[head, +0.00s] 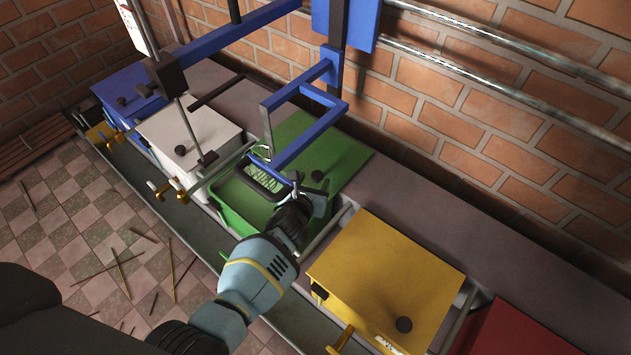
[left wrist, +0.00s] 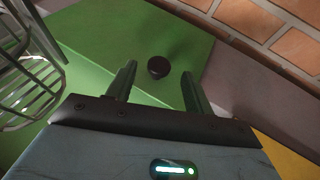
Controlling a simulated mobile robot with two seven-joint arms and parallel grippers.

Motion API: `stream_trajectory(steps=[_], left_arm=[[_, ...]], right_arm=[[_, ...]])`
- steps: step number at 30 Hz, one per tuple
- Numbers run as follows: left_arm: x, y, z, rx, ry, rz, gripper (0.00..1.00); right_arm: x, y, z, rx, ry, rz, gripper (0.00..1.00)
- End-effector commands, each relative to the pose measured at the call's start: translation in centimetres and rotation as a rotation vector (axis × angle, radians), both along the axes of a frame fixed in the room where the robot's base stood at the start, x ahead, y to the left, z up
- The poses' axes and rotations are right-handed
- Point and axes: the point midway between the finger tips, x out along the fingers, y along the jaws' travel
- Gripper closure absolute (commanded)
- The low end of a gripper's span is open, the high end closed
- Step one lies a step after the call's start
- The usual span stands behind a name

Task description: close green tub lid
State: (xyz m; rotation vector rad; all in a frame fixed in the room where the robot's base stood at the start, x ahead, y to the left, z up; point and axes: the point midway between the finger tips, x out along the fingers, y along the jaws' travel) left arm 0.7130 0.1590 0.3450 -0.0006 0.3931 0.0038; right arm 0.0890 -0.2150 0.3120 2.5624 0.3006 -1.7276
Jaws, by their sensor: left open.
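The green tub (head: 238,207) stands in the row between the white and yellow tubs, with its front part uncovered. Its flat green lid (head: 340,155) lies back toward the brick wall, clear of the front opening; it also shows in the left wrist view (left wrist: 115,45). The lid's round black knob (left wrist: 158,67) appears between my left fingertips in the left wrist view, and I cannot tell whether they touch it. My left gripper (head: 312,188) is open, above the tub and lid. My right gripper is not in view.
A wire basket (head: 264,177) sits in the tub's opening. A blue frame (head: 300,140) hangs close above the lid. The white tub (head: 190,135), blue tub (head: 130,90) and yellow tub (head: 385,280) are closed. A brick wall (head: 480,110) runs behind.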

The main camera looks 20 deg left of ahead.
Motion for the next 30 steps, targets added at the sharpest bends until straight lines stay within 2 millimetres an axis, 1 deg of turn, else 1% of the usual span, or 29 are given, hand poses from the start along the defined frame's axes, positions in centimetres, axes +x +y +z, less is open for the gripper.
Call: stream_trajectory(steps=[1,6,15,17,27,30], left_arm=[[0.6,0.0,-0.6,-0.001,0.002,0.000,0.48],[1.6,0.0,-0.8,0.000,0.001,0.000,0.48],[1.8,0.0,-0.7,0.000,-0.001,0.000,0.48],[1.8,0.0,-0.7,0.000,-0.001,0.000,0.54],[1.8,0.0,-0.7,0.000,0.000,0.000,0.99],[1.8,0.0,-0.7,0.000,0.000,0.000,1.00]], right_arm=[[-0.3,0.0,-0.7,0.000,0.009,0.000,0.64],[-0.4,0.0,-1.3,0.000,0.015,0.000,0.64],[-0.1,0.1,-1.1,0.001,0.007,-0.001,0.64],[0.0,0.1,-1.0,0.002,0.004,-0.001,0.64],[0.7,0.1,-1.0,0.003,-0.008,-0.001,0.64],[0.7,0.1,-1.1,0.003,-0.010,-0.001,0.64]])
